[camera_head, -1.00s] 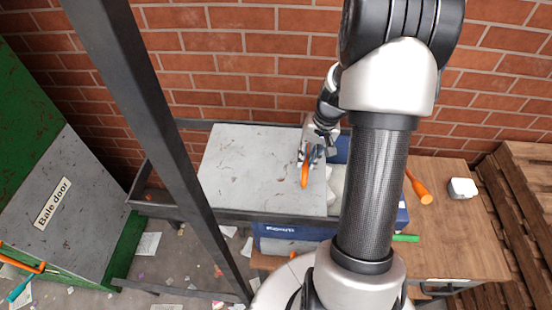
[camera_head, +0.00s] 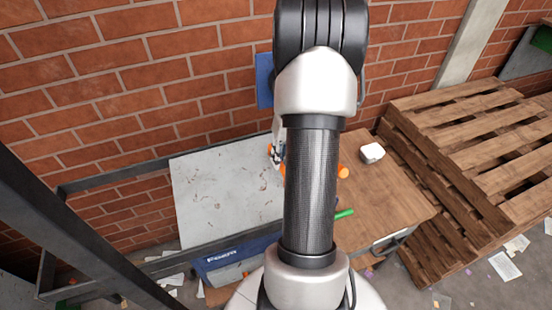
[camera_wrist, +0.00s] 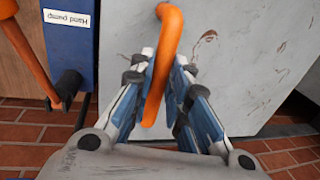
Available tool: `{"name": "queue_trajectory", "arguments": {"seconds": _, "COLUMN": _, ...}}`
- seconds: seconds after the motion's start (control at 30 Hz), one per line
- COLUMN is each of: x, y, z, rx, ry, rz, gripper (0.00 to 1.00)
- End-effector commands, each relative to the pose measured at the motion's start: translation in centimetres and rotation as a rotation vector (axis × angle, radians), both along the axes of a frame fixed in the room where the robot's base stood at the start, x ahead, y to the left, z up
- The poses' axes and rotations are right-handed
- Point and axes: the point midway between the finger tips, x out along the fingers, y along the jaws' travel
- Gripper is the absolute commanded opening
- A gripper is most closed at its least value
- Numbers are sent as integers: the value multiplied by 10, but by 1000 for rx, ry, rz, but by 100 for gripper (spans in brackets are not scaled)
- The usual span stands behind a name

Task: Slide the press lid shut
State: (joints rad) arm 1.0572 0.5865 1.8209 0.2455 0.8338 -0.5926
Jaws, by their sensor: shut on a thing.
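The press lid (camera_head: 215,205) is a flat, scuffed grey plate. It lies over the blue box marked Foam (camera_head: 235,258), its left edge reaching past the box's left side. My arm hides the lid's right end in the head view. The wrist view shows the lid (camera_wrist: 245,50) with its bent orange handle (camera_wrist: 167,35). My gripper (camera_wrist: 165,80) is shut on this handle, which passes between the blue-sided fingers. In the head view my gripper (camera_head: 277,154) is mostly behind my arm, so how far the lid covers the box cannot be seen.
A wooden bench (camera_head: 385,215) stands at the right, with a white block (camera_head: 372,152) and a green object (camera_head: 344,214). Stacked pallets (camera_head: 470,135) are beyond it. The wrist view shows a blue panel labelled Hand pump (camera_wrist: 68,35) and an orange lever (camera_wrist: 30,55).

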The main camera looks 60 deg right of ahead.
Motion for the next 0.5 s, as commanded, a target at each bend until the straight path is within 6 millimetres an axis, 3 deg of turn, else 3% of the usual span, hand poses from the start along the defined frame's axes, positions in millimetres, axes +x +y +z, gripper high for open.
{"name": "queue_trajectory", "arguments": {"seconds": 0.2, "x": -1, "y": -4, "z": 1, "rx": -10, "ry": 0, "rz": 1, "gripper": 0}}
{"name": "queue_trajectory", "arguments": {"seconds": 0.23, "x": -1, "y": -4, "z": 1, "rx": -10, "ry": 0, "rz": 1, "gripper": 17}}
{"name": "queue_trajectory", "arguments": {"seconds": 0.5, "x": -1, "y": -3, "z": 1, "rx": -8, "ry": -1, "rz": 0, "gripper": 35}}
